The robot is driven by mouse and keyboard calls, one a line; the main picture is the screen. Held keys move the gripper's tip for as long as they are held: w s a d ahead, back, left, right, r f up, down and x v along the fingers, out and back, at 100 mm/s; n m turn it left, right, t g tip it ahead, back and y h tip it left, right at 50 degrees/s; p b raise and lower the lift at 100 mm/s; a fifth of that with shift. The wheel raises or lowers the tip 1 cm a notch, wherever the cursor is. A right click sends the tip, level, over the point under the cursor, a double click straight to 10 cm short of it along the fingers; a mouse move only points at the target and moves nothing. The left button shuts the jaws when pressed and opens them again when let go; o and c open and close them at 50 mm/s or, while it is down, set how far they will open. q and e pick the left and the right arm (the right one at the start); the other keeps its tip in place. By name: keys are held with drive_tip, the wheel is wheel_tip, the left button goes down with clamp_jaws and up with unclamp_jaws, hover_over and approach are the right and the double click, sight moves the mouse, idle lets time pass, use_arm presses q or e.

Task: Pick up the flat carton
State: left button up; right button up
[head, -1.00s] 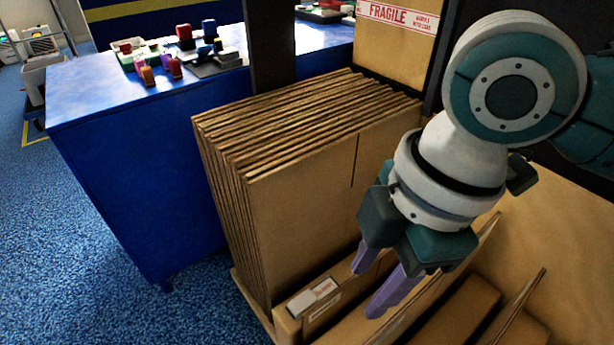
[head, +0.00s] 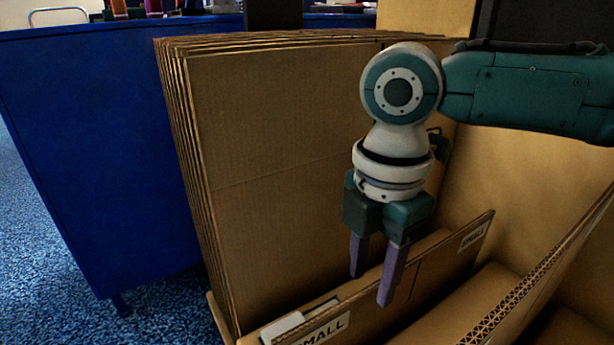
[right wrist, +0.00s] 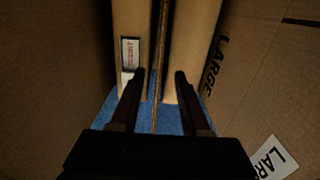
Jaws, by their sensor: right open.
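A thin flat carton (head: 430,272) with "SMALL" labels stands on edge in front of the big stack. My right gripper (head: 372,284) points down over its top edge, with its two purple fingers apart. In the right wrist view, the thin edge of the flat carton (right wrist: 161,45) runs between the open fingers (right wrist: 159,76), with gaps to both sides. No grip on it shows. The lower part of the carton is hidden. My left gripper is not in view.
A stack of large flat cardboard sheets (head: 270,150) stands upright behind the gripper. Another cardboard panel (head: 545,270) rises at the right. A panel marked "LARGE" (right wrist: 265,70) is close at the right in the wrist view. A blue table (head: 90,150) stands at the left.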

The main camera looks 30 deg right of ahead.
sight(370, 291)
wheel_tip(370, 291, down, 3)
drive_tip(key=shift+b, duration=0.7)
drive_tip(key=f+b, duration=0.5)
drive_tip(key=shift+w+d, duration=0.15)
drive_tip(key=shift+d, duration=0.1)
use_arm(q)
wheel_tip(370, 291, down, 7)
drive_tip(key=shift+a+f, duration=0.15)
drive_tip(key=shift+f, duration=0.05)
use_arm(e)
drive_tip(key=shift+r, duration=0.1)
drive_tip(key=shift+c, duration=0.3)
drive_tip(key=c, duration=0.6)
clamp_jaws()
